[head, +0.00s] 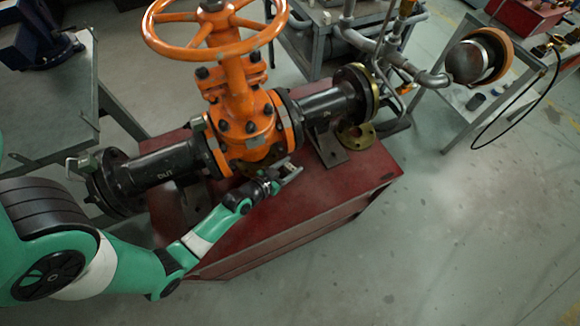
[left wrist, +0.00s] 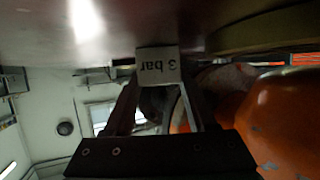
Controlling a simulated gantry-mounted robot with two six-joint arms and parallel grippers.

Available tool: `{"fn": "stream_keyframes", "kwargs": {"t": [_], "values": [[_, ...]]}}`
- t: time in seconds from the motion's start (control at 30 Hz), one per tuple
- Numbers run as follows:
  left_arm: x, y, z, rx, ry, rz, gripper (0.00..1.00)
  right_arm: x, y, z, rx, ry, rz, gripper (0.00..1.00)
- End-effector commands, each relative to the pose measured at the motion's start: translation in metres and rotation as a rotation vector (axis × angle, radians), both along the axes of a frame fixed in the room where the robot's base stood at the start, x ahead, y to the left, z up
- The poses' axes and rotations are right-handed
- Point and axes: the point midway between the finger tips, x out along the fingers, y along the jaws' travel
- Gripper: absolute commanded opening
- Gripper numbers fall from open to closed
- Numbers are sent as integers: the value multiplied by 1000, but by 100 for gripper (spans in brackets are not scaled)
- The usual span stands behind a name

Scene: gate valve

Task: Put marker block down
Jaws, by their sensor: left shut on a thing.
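The marker block (left wrist: 158,66) is a small pale block with "3 bar" printed on it, upside down in the left wrist view. My left gripper (head: 288,171) is shut on it, and the block sits between the fingertips (left wrist: 160,88). They are low at the top of the red stand (head: 290,212), in front of the orange gate valve (head: 248,118). The stand's surface fills the top of the left wrist view. I cannot tell whether the block touches it. In the head view the block is too small to make out clearly. My right gripper is not in view.
The valve's orange handwheel (head: 215,40) rises above the gripper. Black flanged pipes (head: 165,172) run to both sides. A loose brass flange (head: 357,136) lies at the stand's right end. The stand's front right top is clear. Grey workbenches (head: 52,105) stand around.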

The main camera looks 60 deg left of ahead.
Motion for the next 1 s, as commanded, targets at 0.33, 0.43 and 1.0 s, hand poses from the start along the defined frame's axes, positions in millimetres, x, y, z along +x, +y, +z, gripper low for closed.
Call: {"fn": "stream_keyframes", "kwargs": {"t": [0.33, 0.43, 1.0], "values": [[0, 0, -2, 0, 0, 0, 85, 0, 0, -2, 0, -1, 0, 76], [0, 0, -2, 0, 0, 0, 86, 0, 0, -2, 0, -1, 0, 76], [-56, -22, 27, -2, 2, 2, 86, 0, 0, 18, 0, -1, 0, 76]]}}
